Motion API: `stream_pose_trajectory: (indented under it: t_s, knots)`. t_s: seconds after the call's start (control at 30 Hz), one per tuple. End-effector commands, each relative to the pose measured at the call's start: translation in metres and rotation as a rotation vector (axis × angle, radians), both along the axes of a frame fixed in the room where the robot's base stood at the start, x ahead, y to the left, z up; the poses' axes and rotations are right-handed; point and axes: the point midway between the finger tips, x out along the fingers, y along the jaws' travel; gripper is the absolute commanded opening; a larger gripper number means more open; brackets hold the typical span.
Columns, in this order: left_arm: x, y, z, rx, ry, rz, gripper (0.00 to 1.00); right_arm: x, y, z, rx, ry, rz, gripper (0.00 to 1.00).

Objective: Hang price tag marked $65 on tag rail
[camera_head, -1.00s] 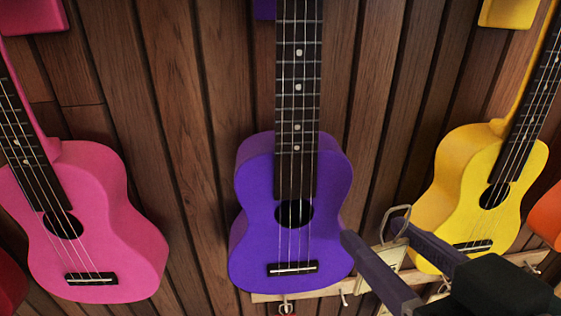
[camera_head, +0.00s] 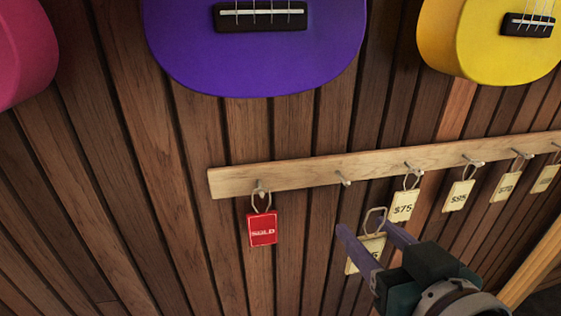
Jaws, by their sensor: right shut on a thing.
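The wooden tag rail (camera_head: 290,172) runs along the wall below the ukuleles. A red SOLD tag (camera_head: 262,229) hangs from its leftmost peg. The peg (camera_head: 343,179) to the right of it is bare. My right gripper (camera_head: 362,232) is shut on a cream price tag (camera_head: 366,253) with a loop at its top. The tag is below the rail, under the bare peg and the $75 tag. Its print is mostly hidden by a finger; only a last digit like 5 shows. My left gripper is not in view.
The $75 tag (camera_head: 403,206), the $95 tag (camera_head: 459,196) and further tags (camera_head: 506,186) hang on pegs to the right. A purple ukulele (camera_head: 255,55) and a yellow one (camera_head: 487,45) hang above. The wall left of the rail is clear.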

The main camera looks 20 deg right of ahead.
Motion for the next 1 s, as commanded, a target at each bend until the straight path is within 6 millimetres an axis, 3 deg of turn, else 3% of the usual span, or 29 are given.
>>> stream_pose_trajectory:
  t_s: [0.27, 1.0]
  knots:
    - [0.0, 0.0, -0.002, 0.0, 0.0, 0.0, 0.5, 0.008, -0.003, -0.005, 0.0, -0.001, -0.002, 0.0]
    - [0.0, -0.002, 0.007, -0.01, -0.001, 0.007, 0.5, 0.055, -0.014, -0.01, -0.001, -0.002, -0.003, 0.0]
